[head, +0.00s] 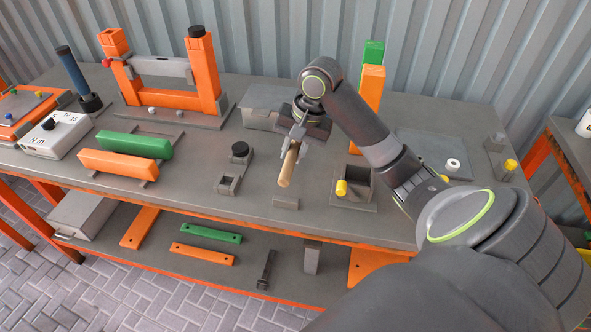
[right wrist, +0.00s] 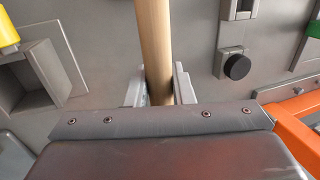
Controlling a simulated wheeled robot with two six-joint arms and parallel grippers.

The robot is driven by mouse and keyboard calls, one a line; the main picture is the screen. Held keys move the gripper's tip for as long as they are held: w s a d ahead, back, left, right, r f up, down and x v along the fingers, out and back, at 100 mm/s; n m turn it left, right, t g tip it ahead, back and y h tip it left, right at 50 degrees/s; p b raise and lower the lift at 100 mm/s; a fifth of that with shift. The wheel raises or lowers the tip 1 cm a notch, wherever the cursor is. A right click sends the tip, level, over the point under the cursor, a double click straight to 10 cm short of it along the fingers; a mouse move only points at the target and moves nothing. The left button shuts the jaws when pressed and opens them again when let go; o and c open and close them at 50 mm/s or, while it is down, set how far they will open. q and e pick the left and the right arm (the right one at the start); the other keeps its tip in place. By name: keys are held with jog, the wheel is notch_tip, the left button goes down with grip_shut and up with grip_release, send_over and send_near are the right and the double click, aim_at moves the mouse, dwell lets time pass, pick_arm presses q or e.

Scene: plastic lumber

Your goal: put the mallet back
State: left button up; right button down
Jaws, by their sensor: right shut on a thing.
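The mallet shows as a pale wooden handle (head: 288,168) above the front middle of the workbench. My right gripper (head: 294,145) is shut around this handle, which sticks out toward the bench's front edge. In the right wrist view the handle (right wrist: 154,45) runs up between the two grey fingers of my right gripper (right wrist: 160,92). The mallet's head cannot be made out; the gripper and wrist cover that end. I cannot tell which fixture is the mallet's place. My left gripper is not in view.
A square grey socket (head: 357,190) with a yellow knob stands right of the handle. Grey blocks, one with a black cap (head: 239,149), stand left. An orange post (head: 371,90) rises behind my arm. Orange and green bars (head: 118,164) lie left. A lower shelf holds bars.

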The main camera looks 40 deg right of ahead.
jog(key=shift+f, duration=0.7)
notch_tip(320, 180, down, 4)
jog(key=shift+r, duration=0.15)
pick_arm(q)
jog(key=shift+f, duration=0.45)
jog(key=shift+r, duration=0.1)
pick_arm(e)
jog(key=c, duration=1.3)
grip_release()
jog(key=shift+f, duration=0.2)
jog(key=shift+o, duration=0.2)
pick_arm(q)
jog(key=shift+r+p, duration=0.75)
jog(key=shift+p, duration=0.05)
pick_arm(e)
jog(key=v, duration=1.2)
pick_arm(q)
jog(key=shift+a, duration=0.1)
pick_arm(e)
jog(key=shift+a, duration=0.1)
